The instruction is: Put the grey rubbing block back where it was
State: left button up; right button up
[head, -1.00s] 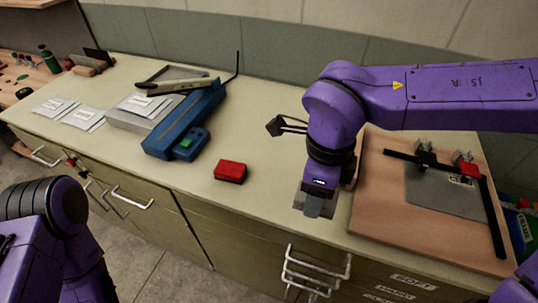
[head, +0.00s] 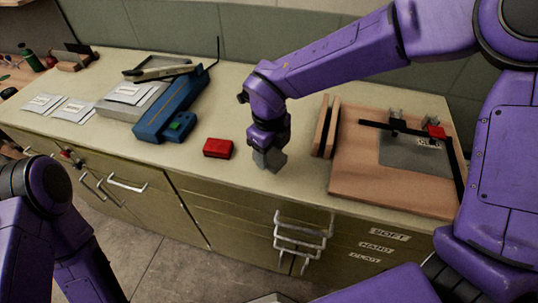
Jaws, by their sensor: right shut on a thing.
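My right gripper (head: 268,147) points down over the pale bench top, to the right of the red block. It is shut on the grey rubbing block (head: 271,161), which shows below the purple wrist. The grey block is at or just above the bench surface; I cannot tell if it touches. The gripper's fingers are mostly hidden by the wrist. My left arm shows at the lower left, but its gripper is out of view.
A red block (head: 217,148) lies left of the grey block. Two upright wooden pieces (head: 326,126) and a wooden board (head: 355,180) with a clamped grey sheet (head: 400,150) are to the right. A blue tool (head: 160,120) lies further left. The bench (head: 240,187) has drawer handles along its front.

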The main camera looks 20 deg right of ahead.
jog(key=shift+g, duration=0.3)
jog(key=w+f, duration=0.4)
jog(key=f, duration=0.1)
jog(key=shift+w, duration=0.2)
jog(key=shift+c, duration=0.3)
jog(key=shift+w+a+f, duration=0.1)
jog(key=shift+w, duration=0.15)
jog(key=shift+s, duration=0.3)
jog(key=o, duration=1)
jog(key=shift+s+r, duration=0.55)
jog(key=shift+s, duration=0.35)
jog(key=shift+s+r, duration=0.1)
jog(key=shift+s, duration=0.1)
jog(key=shift+w+f, duration=0.2)
jog(key=shift+w, duration=0.4)
notch_tip(320, 180, up, 12)
jog(key=shift+f+b, duration=0.1)
jog(key=shift+b, duration=0.2)
pick_arm(q)
jog(key=shift+w+f, duration=0.75)
jog(key=shift+w, duration=0.35)
pick_arm(e)
jog(key=shift+s, duration=0.15)
